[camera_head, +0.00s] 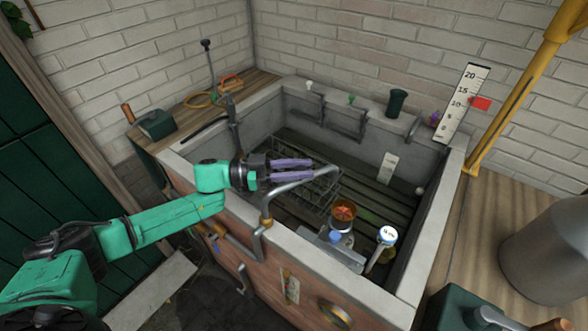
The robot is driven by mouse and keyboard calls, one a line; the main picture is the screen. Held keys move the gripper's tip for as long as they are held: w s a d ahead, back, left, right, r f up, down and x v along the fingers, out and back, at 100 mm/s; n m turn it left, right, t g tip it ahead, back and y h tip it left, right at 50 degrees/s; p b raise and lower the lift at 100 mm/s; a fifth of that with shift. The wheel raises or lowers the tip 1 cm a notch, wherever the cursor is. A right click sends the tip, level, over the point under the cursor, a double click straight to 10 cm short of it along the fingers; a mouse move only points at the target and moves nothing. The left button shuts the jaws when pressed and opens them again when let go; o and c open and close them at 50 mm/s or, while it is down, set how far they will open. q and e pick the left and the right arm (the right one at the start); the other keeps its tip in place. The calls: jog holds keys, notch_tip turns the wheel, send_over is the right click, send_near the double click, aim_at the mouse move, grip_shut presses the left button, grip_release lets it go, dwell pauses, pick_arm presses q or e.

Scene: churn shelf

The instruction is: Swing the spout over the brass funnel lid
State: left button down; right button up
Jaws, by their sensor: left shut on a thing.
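The grey metal spout (300,182) rises from a brass collar at the trough's front wall and bends right over the trough. Its free end is near the trough's middle. The round brass funnel lid (344,210) tops a vessel inside the trough, below and slightly right of the spout's end in the picture. My left gripper (309,168) has purple fingers lying along the spout's upper bend; it is shut on the spout, though the exact contact is hard to see. My right gripper is not in view.
The stone trough (330,258) holds a wire rack (312,188), slats and a white-topped gauge (387,236). Hooks hang on its back wall. A numbered scale (463,102) stands at the back right. A large grey can (548,250) stands on the right bench.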

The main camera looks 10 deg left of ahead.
pick_arm(q)
jog(key=shift+s+d+f+m+g+h+b, duration=0.15)
jog(key=shift+s+d+m+g+b, duration=0.35)
jog(key=shift+g, duration=0.55)
jog(key=shift+s+d+r+m+g+h+b, duration=0.1)
jog(key=shift+s+d+m+g+h+b, duration=0.1)
jog(key=shift+s+m+g+b, duration=0.55)
jog(key=shift+s+d+f+m+g+h+b, duration=0.15)
jog(key=shift+s+d+m+g+b, duration=0.15)
jog(key=shift+m+g, duration=0.75)
jog(key=shift+r+n+g, duration=0.1)
jog(key=shift+n+g, duration=0.15)
jog(key=shift+n, duration=0.05)
jog(key=c, duration=0.6)
grip_release()
jog(key=shift+r, duration=0.1)
jog(key=a+b, duration=0.5)
jog(key=a, duration=0.9)
jog(key=shift+a+b, duration=0.3)
jog(key=shift+b, duration=0.05)
